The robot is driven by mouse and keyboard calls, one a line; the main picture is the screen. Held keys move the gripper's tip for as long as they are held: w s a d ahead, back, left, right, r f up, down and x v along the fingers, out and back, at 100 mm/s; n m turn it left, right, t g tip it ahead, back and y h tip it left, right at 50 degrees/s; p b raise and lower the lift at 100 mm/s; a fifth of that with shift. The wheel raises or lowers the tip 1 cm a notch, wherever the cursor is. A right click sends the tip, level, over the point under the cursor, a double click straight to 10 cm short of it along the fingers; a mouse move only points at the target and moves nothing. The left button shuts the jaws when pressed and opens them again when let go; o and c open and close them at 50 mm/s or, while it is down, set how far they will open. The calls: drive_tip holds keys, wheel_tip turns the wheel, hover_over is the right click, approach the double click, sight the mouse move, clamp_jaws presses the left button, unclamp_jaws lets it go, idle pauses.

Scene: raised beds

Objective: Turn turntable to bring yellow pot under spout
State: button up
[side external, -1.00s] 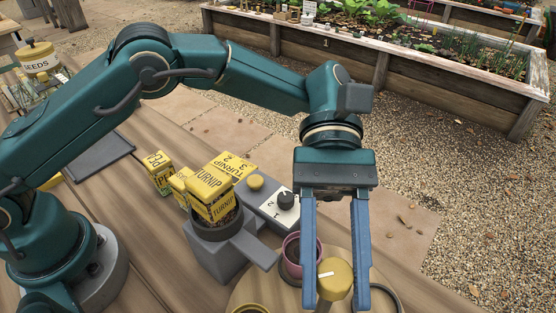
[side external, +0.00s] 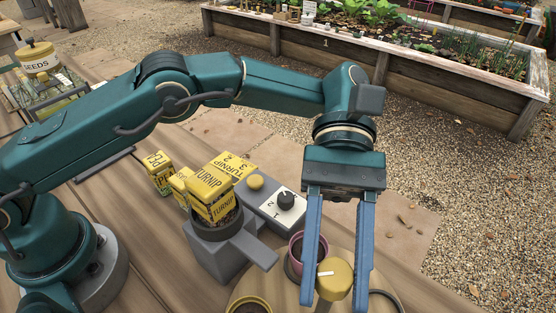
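The round wooden turntable (side external: 290,298) lies at the bottom of the side view, partly cut off by the frame. The knob has a white mark on top. The yellow pot (side external: 250,301) with dark soil is at the bottom edge, left of the knob, partly cut off. A pink pot (side external: 295,250) stands behind the left finger. The grey spout (side external: 262,254) juts from the seed dispenser, between and above the two pots.
The grey dispenser (side external: 212,255) holds turnip seed packets (side external: 209,187). Beside it is a control box with a yellow button (side external: 255,182) and a black dial (side external: 286,200). Another dark ring-shaped rim (side external: 385,298) shows right of the gripper. A raised bed (side external: 400,75) stands behind.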

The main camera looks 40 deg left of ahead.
drive_tip(key=o, duration=0.4)
drive_tip(key=shift+n+t+h, duration=0.4)
drive_tip(key=shift+n+h, duration=0.3)
drive_tip(key=shift+h, duration=0.1)
